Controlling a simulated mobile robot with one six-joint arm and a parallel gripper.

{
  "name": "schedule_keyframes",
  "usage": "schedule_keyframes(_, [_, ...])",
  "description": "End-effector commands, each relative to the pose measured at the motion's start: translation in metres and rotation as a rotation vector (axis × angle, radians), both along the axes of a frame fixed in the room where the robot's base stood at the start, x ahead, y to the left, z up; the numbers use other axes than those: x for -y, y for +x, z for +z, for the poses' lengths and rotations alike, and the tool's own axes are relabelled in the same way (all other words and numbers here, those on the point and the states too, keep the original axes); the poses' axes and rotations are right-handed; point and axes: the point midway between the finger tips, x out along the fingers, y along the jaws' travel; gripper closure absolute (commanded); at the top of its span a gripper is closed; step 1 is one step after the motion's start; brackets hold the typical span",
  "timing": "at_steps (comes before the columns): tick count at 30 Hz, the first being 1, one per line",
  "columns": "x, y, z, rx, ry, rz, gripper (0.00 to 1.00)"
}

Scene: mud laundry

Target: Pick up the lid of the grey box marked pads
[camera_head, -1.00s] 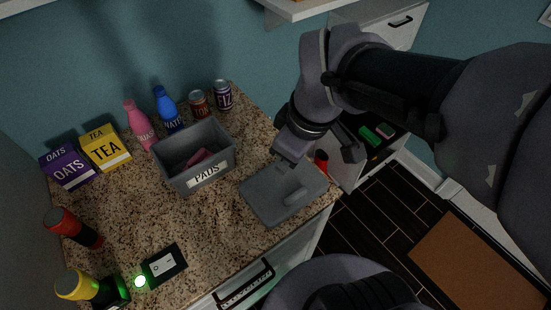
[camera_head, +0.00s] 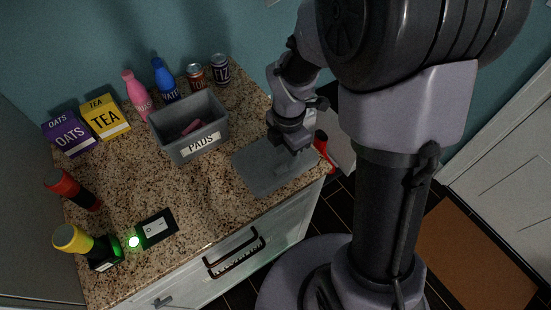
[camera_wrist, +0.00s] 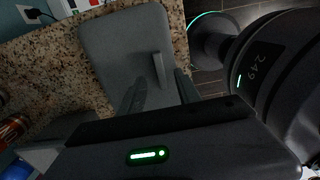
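The grey lid (camera_head: 258,177) lies flat on the granite counter, right of the open grey box (camera_head: 190,138) marked PADS. Something pink lies in the box. The lid's raised bar handle shows in the wrist view (camera_wrist: 158,69); my gripper partly covers it in the head view. My gripper (camera_head: 291,150) points down over the lid's handle. In the wrist view its two fingers (camera_wrist: 161,88) are apart, with the handle between or just beyond their tips. I cannot tell whether they touch it.
Bottles, cans, an OATS box (camera_head: 69,134) and a TEA box (camera_head: 105,117) stand at the back and left. A red item (camera_head: 324,150) is close to the right of the lid. A black card-like object (camera_head: 157,229) lies at the front. The counter's middle is clear.

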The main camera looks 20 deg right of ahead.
Motion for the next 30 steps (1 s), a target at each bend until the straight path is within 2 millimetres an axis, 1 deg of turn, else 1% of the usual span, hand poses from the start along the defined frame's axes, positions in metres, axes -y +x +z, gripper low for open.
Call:
schedule_keyframes(1, [-0.001,-0.001,-0.013,-0.002,0.000,0.000,0.60])
schedule_keyframes(3, [-0.002,-0.002,-0.029,-0.003,0.000,-0.001,0.60])
schedule_keyframes(6, [-0.002,-0.002,-0.045,-0.003,0.000,0.000,0.60])
schedule_keyframes(12, [-0.002,-0.001,-0.043,0.000,0.000,0.000,0.60])
schedule_keyframes(17, [-0.002,-0.001,-0.043,0.000,0.000,-0.001,0.91])
schedule_keyframes(18, [-0.002,-0.001,-0.043,-0.001,0.000,-0.001,0.99])
schedule_keyframes(30, [-0.002,-0.001,-0.041,0.000,0.000,-0.001,1.00])
